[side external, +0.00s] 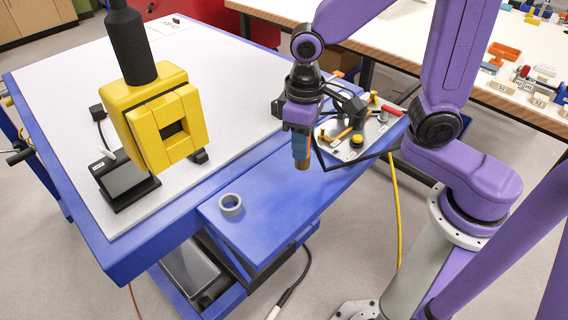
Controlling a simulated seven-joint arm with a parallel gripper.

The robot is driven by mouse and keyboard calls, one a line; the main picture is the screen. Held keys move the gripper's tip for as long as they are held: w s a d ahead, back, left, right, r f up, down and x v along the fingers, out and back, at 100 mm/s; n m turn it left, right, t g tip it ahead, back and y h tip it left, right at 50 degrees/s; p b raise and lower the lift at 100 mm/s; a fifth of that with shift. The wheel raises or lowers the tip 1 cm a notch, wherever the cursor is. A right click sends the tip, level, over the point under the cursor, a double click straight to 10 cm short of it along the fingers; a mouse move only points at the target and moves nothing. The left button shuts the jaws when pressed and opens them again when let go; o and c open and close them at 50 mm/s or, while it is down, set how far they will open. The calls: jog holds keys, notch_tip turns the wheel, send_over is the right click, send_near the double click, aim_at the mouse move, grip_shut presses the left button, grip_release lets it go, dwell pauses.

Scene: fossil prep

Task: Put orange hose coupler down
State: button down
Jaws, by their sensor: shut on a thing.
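My gripper (301,152) hangs over the blue side shelf (275,205), pointing down. It is shut on a small brownish-orange piece, which I take to be the orange hose coupler (301,164). Only the lower end of the piece shows below the bluish fingers; the rest is hidden between them. The piece seems to be above the shelf surface, though the height is hard to judge from this side.
A grey ring (231,204) lies on the shelf's front left. A tray of tools (330,128) sits behind and right of my gripper. A yellow block-shaped device (160,120) stands over the white-topped table (225,80). The shelf's middle is clear.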

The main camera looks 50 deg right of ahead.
jog(key=w+f, duration=0.1)
jog(key=w+a+f, duration=0.1)
jog(key=f, duration=0.1)
jog(key=w+f, duration=0.1)
jog(key=shift+w+a+f, duration=0.25)
jog(key=shift+w+f, duration=0.05)
jog(key=shift+f, duration=1.6)
jog(key=shift+f, duration=0.1)
jog(key=c, duration=0.9)
grip_release()
jog(key=shift+o, duration=0.2)
notch_tip(320, 180, up, 12)
jog(key=s+d+n, duration=0.4)
jog(key=s+d, duration=0.1)
jog(key=s, duration=0.4)
jog(key=s+d+f+n, duration=0.1)
jog(key=s+d+n, duration=0.3)
jog(key=s, duration=0.5)
jog(key=shift+s+d+f, duration=0.2)
jog(key=shift+s+d, duration=0.15)
jog(key=shift+s, duration=0.05)
